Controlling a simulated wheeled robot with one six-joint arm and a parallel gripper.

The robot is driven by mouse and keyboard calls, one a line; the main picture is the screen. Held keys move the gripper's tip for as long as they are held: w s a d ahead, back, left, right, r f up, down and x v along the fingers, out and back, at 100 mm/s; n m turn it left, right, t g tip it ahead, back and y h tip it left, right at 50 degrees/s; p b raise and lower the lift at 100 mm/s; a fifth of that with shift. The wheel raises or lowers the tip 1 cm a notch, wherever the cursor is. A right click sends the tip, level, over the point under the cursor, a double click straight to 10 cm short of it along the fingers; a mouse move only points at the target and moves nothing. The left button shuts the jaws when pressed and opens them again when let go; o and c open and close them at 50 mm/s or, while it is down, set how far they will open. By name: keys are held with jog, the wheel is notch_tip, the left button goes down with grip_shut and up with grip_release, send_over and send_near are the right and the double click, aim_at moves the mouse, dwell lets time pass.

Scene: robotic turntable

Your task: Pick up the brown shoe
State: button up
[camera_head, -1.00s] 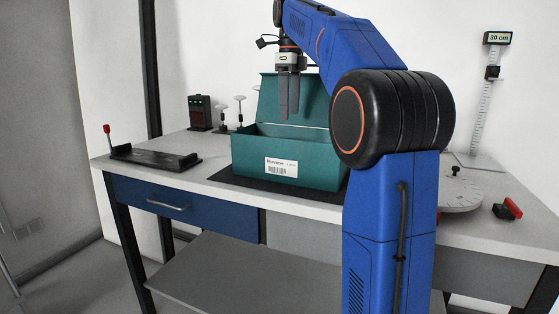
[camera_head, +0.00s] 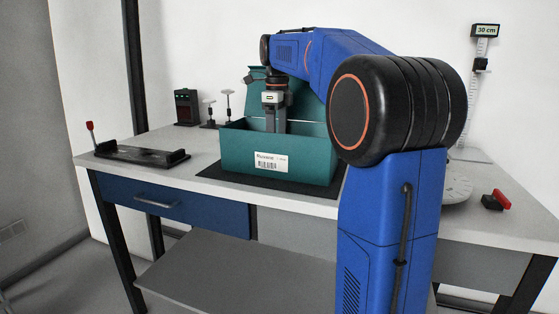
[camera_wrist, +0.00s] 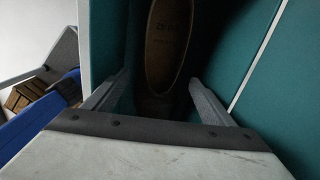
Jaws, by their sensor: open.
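The brown shoe (camera_wrist: 168,45) lies inside the teal shoebox, seen from above in the wrist view with its opening and insole showing. It is hidden by the box wall in the head view. The open teal box (camera_head: 300,157) stands on the table with its lid raised at the back. My gripper (camera_head: 275,122) points down into the box, its fingertips hidden behind the front wall. In the wrist view my gripper (camera_wrist: 157,85) is open, one finger on each side of the shoe's near end. I cannot tell whether either finger touches it.
The box sits on a black mat (camera_head: 230,184) on the white table (camera_head: 130,185). A black measuring device (camera_head: 140,155) lies at left. A dark device (camera_head: 186,107) and small stands (camera_head: 227,105) are behind. A turntable (camera_head: 458,188) and a red-black object (camera_head: 497,200) are at right.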

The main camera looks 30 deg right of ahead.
jog(key=shift+s+d+f, duration=0.1)
jog(key=shift+s+f, duration=0.05)
jog(key=shift+f, duration=1.2)
jog(key=shift+s+d+f, duration=0.1)
jog(key=shift+s+f, duration=0.05)
jog(key=shift+f, duration=1.15)
jog(key=c, duration=1.1)
jog(key=shift+r, duration=0.15)
